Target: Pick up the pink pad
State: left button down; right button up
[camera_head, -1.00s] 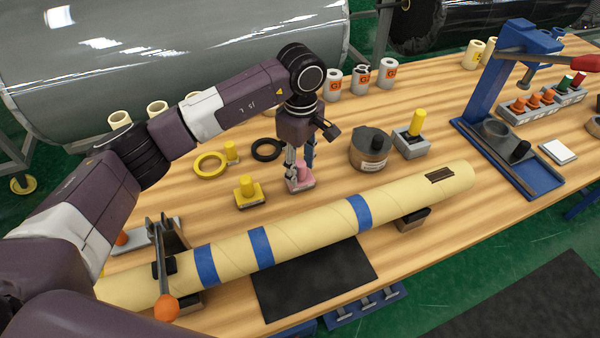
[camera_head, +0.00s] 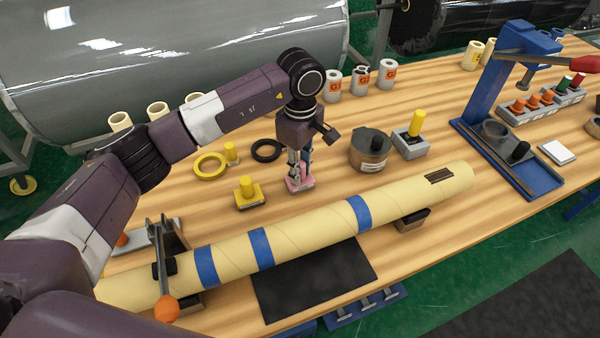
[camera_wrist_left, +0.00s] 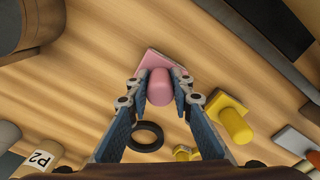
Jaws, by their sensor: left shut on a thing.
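The pink pad (camera_head: 303,182) has a flat base and an upright rounded handle. It is on the wooden table behind the long cream roll. My left gripper (camera_head: 301,168) points down over it, with its fingers shut on the pink handle. In the left wrist view the pink pad (camera_wrist_left: 160,88) lies between the two blue fingers (camera_wrist_left: 159,92), which touch the handle from both sides. The base looks to rest on the table. My right gripper is not in view.
A yellow pad (camera_head: 250,192) stands to the left, and a yellow ring (camera_head: 200,171) and black ring (camera_head: 266,158) lie behind. A dark round tin (camera_head: 370,150) is to the right. The long cream roll (camera_head: 310,230) with blue bands lies in front.

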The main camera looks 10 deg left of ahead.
pick_arm(q)
notch_tip(320, 180, up, 20)
jog(key=b, duration=0.3)
dwell(0.4)
jog(key=c, duration=2.4)
grip_release()
jog(key=c, duration=0.3)
